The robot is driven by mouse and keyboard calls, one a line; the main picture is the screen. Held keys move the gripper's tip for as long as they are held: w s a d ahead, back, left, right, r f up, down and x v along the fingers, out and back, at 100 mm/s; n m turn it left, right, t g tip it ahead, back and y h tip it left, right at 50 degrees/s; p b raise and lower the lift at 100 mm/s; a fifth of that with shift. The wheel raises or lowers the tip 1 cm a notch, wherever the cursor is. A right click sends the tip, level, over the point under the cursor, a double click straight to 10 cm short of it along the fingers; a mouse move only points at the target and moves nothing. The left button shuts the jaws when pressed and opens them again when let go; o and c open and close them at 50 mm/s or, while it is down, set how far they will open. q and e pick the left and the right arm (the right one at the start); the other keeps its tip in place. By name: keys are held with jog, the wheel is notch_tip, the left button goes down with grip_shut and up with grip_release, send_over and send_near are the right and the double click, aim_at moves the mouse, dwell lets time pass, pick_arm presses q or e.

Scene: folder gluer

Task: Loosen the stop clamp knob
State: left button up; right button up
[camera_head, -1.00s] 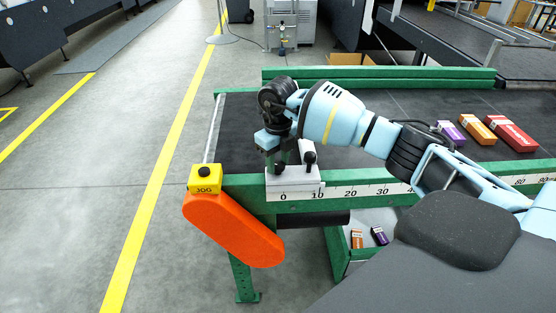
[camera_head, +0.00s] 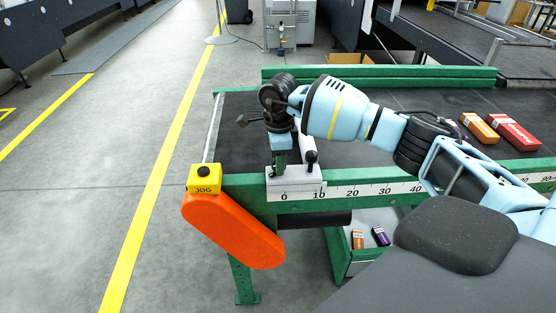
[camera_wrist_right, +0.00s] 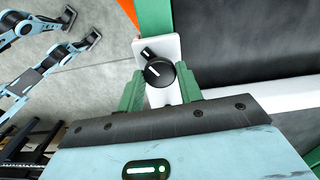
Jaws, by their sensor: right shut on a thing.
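The stop clamp knob (camera_wrist_right: 158,73) is round and black with a white mark on top, in the right wrist view. It sits on a white stop plate (camera_wrist_right: 171,48), which also shows in the head view (camera_head: 295,178) at the zero end of the scale. My right gripper (camera_wrist_right: 160,88) points down over the plate, and its green fingers are shut on the knob from both sides. In the head view the right gripper (camera_head: 278,166) hides the knob. My left gripper does not show in the head view.
A yellow JOG button box (camera_head: 204,179) and an orange guard (camera_head: 233,231) are at the table's left end. Orange (camera_head: 478,127) and red (camera_head: 513,132) boxes lie farther right on the dark belt.

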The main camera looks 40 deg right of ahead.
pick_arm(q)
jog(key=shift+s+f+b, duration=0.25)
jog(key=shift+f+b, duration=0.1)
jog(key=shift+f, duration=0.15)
pick_arm(e)
jog(key=n, duration=0.5)
jog(key=shift+f, duration=0.1)
jog(key=o, duration=1)
jog(key=shift+r, duration=0.2)
notch_tip(320, 180, up, 8)
jog(key=shift+f, duration=0.2)
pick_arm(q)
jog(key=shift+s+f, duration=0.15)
